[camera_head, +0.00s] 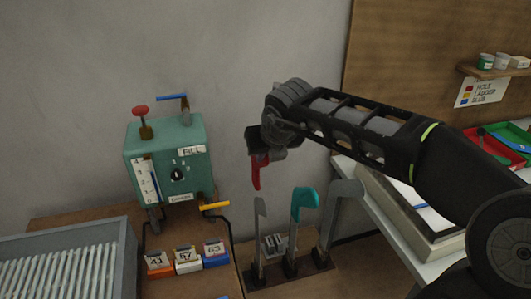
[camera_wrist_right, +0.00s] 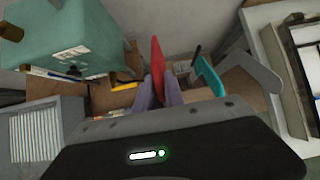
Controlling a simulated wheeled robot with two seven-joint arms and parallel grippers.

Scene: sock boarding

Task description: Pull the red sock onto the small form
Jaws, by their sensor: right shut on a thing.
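My right gripper (camera_head: 259,152) is shut on the red sock (camera_head: 256,174), which hangs below it. In the right wrist view the red sock (camera_wrist_right: 157,62) stands out from between the fingers of the gripper (camera_wrist_right: 158,92). Three grey forms rise from a dark base (camera_head: 288,277). The leftmost form (camera_head: 260,232) is bare, looks the smallest, and stands below the sock, with a gap between them. The middle form carries a teal sock (camera_head: 303,200), also visible in the right wrist view (camera_wrist_right: 208,76). The right form (camera_head: 341,200) is bare and the largest. My left gripper is not in view.
A green machine (camera_head: 168,160) with a dial and levers stands left of the forms. Small numbered blocks (camera_head: 187,260) sit in front of it. A grey ribbed tray (camera_head: 60,265) is at lower left. A white box (camera_head: 405,215) lies on the right.

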